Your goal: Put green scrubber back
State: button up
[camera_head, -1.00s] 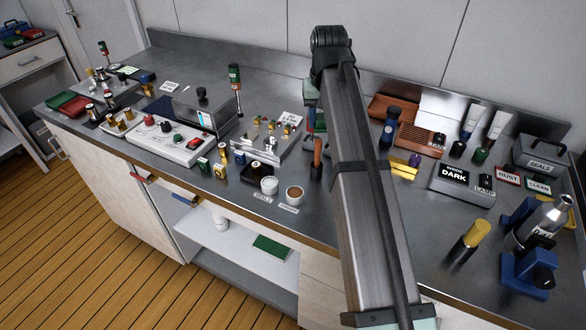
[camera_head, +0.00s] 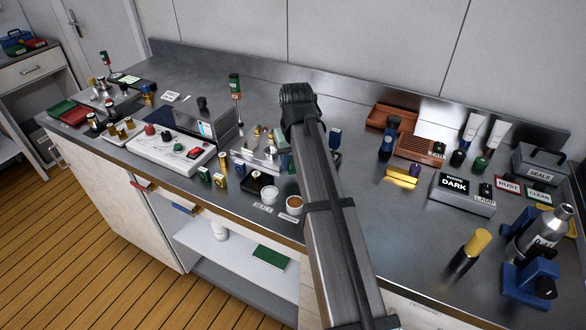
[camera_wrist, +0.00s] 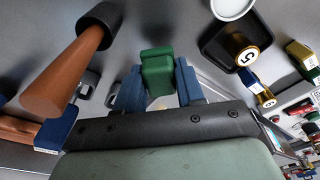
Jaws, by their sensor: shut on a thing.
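The green scrubber (camera_wrist: 156,70) shows in the wrist view as a small green block between the two blue fingers of my gripper (camera_wrist: 157,88). The gripper is shut on it. Grey counter surface shows behind it; I cannot tell how high it is held.
A brown-handled tool with a dark end (camera_wrist: 65,70) is close left of the gripper in the wrist view. A black tray (camera_wrist: 235,45) with a gold numbered piece is at right.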

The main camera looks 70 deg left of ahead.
aim_at(293, 168)
jog(key=shift+f, duration=1.65)
jog(key=shift+f, duration=0.1)
jog(key=o, duration=1)
jog(key=r, duration=0.4)
jog(key=d+r, duration=0.1)
jog(key=r, duration=0.7)
jog(key=shift+d+r, duration=0.1)
jog(key=shift+d, duration=0.2)
